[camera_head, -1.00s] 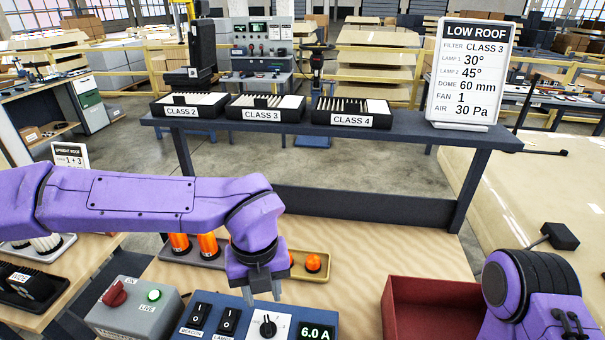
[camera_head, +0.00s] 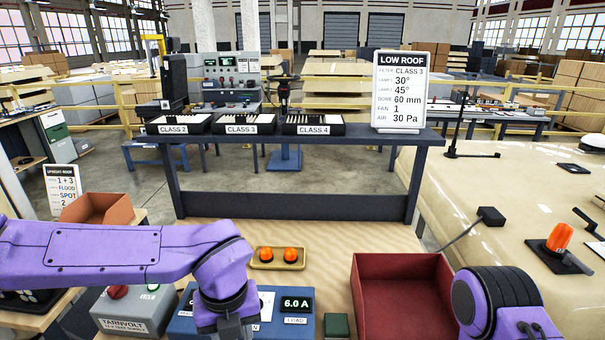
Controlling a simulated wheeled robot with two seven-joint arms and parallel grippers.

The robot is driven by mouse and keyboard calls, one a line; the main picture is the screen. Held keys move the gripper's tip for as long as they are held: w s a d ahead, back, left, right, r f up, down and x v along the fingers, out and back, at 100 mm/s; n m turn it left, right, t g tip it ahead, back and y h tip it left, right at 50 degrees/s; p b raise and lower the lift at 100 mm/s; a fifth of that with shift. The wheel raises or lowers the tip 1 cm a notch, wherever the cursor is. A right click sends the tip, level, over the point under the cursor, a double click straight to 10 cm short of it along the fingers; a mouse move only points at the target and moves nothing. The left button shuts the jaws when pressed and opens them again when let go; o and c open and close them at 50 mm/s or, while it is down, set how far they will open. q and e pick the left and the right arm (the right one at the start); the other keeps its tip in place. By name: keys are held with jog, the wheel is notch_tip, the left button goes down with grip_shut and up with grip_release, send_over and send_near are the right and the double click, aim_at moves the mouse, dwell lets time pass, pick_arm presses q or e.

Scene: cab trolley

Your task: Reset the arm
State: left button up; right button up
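My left arm reaches in from the left in the head view, and its gripper (camera_head: 232,330) points down over the blue panel (camera_head: 182,325) with the "6.0 A" display. The fingers run into the bottom edge of the picture, so their opening does not show. My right arm shows only as a purple joint at the lower right, beside the red bin (camera_head: 365,310). The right gripper is out of view.
A grey supply box (camera_head: 130,318) stands left of the panel. A yellow tray (camera_head: 262,264) holds two orange domes. A shelf (camera_head: 300,143) with class trays and a LOW ROOF sign (camera_head: 399,90) spans behind. The red bin looks empty inside.

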pick_arm(q)
jog(key=s+a+f+m+t+y+b, duration=0.15)
jog(key=a+f+m, duration=0.3)
jog(key=f, duration=0.45)
jog(key=s+a+f+m+t+y+b, duration=0.1)
jog(key=a+f+m+y, duration=0.15)
jog(key=f+m, duration=0.5)
jog(key=s+a+f+m+t+y+b, duration=0.15)
jog(key=a+f+m, duration=0.3)
jog(key=f, duration=0.65)
jog(key=s+a+f+m+h, duration=0.1)
jog(key=s+a+f+m, duration=0.2)
jog(key=s+m, duration=0.3)
jog(key=s+a+f+m+g+h, duration=0.1)
jog(key=s+a+f+m, duration=0.2)
jog(key=s+f+m, duration=0.3)
jog(key=s+m, duration=0.1)
jog(key=m, duration=0.3)
jog(key=shift+s+a+f+b, duration=0.15)
jog(key=shift+s+a+b, duration=0.05)
jog(key=shift+a+b, duration=0.2)
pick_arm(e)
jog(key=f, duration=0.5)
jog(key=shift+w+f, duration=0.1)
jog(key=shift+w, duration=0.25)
pick_arm(q)
jog(key=shift+h, duration=0.25)
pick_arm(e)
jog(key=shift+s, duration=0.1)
